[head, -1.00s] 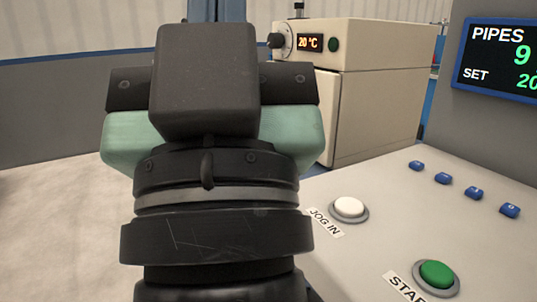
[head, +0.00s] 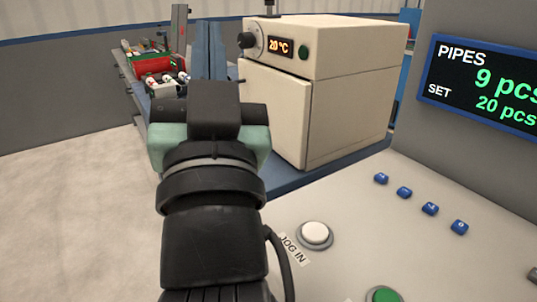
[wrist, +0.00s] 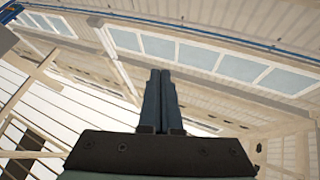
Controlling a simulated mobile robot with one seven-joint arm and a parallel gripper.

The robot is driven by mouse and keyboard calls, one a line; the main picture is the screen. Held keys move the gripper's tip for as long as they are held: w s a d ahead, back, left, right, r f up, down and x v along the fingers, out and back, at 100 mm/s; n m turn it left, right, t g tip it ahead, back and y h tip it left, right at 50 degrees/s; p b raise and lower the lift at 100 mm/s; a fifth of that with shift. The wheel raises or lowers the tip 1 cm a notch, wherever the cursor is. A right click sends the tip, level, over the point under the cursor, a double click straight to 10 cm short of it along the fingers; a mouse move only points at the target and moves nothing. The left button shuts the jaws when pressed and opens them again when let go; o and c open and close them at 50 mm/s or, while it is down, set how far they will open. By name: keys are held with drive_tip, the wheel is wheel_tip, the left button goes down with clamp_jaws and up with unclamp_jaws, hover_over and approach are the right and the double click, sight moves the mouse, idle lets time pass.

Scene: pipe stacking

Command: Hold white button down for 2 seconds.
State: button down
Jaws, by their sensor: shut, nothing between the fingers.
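The white button (head: 315,234) sits in a grey ring on the sloped panel, with a "JOG IN" label beside it. It stands raised, and nothing touches it. My gripper (head: 209,55) is to the left of the button and above it, with blue-grey fingers pointing up and away from the panel. In the wrist view the two fingers (wrist: 159,98) lie together, shut and empty. The wrist view faces the ceiling and the upper walls, so the button is not in it.
A green button (head: 384,295) is at the bottom edge. Several small blue buttons (head: 430,208) line the panel below the "PIPES 9 pcs, SET 20 pcs" display (head: 490,85). A beige oven (head: 330,90) reading 20 °C stands behind. A bench with a red bin (head: 158,66) is at back left.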

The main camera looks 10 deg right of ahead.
drive_tip(key=w+d+m+g+h+p, duration=0.2)
drive_tip(key=w+d+m+g+p, duration=0.3)
drive_tip(key=p, duration=0.6)
drive_tip(key=m+g+h+p, duration=0.2)
drive_tip(key=m+g+p, duration=0.8)
drive_tip(key=p, duration=2.3)
hover_over(311, 236)
wheel_tip(311, 236, down, 12)
drive_tip(key=n+g, duration=0.2)
drive_tip(key=shift+r, duration=0.15)
wheel_tip(311, 236, down, 9)
drive_tip(key=b, duration=0.7)
drive_tip(key=shift+r+b, duration=0.15)
drive_tip(key=shift+b, duration=0.2)
drive_tip(key=shift+f+b, duration=0.45)
